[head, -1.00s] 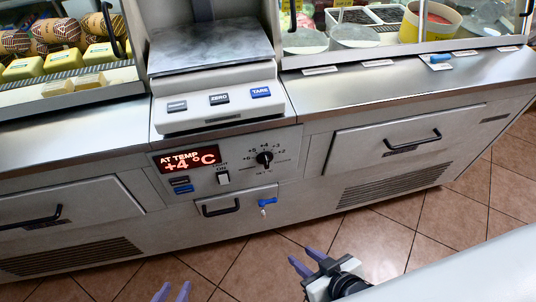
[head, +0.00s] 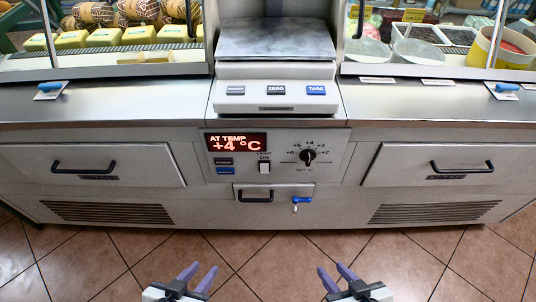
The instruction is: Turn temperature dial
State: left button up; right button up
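The black temperature dial (head: 308,156) is on the control panel (head: 334,140) at the middle of the counter front, with numbers around it. The red display (head: 237,143) left of it reads "AT TEMP +4 °C". My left gripper (head: 202,270) is low in the head view, left of centre, its purple fingers apart and empty. My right gripper (head: 334,270) is low and right of centre, its fingers also apart and empty. Both are well below the dial in the picture and touch nothing.
A light switch (head: 264,167) sits left of the dial. A small drawer (head: 272,193) with a blue-handled tap (head: 297,202) is below. Drawers with black handles flank the panel. A scale (head: 275,90) stands above. The tiled floor (head: 265,245) ahead is clear.

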aim_at(307, 155)
jog(key=k, duration=0.5)
jog(key=z, duration=2.25)
jog(key=i, duration=0.4)
jog(key=u, duration=1.2)
